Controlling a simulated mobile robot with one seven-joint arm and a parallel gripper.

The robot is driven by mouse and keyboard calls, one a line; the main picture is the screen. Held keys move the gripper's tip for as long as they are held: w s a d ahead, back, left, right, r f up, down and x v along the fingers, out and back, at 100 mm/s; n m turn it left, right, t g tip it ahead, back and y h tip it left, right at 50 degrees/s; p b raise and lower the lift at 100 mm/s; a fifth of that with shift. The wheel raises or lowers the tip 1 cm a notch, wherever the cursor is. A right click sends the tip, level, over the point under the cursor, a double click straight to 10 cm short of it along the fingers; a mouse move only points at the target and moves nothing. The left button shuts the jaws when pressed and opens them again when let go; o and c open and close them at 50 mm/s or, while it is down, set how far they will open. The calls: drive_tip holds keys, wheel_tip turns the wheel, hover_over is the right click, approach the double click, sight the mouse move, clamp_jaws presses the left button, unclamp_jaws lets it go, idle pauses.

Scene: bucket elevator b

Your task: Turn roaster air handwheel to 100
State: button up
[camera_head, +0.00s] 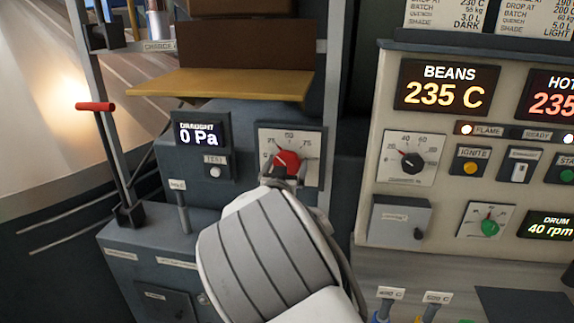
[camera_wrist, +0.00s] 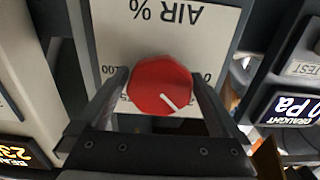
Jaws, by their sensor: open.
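The roaster air handwheel is a red round knob (camera_head: 287,160) on a white dial plate (camera_head: 306,143) marked 0 to 100. In the wrist view the knob (camera_wrist: 160,84) fills the middle, and the plate (camera_wrist: 165,35), lettered AIR %, appears upside down. The knob's white pointer line aims up and left on the dial, between 0 and 50. My gripper (camera_wrist: 161,82) is open, with one finger on each side of the knob and the knob between them. In the head view my gripper (camera_head: 285,175) is at the knob's lower edge, mostly hidden by my wrist.
A draught display (camera_head: 198,134) reads 0 Pa left of the dial, above a TEST button (camera_head: 216,171). A yellow shelf (camera_head: 220,84) juts out above. A lever with a red handle (camera_head: 95,107) stands at left. The control panel (camera_head: 450,180) is to the right.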

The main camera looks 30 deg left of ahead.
drive_tip(key=c, duration=1.1)
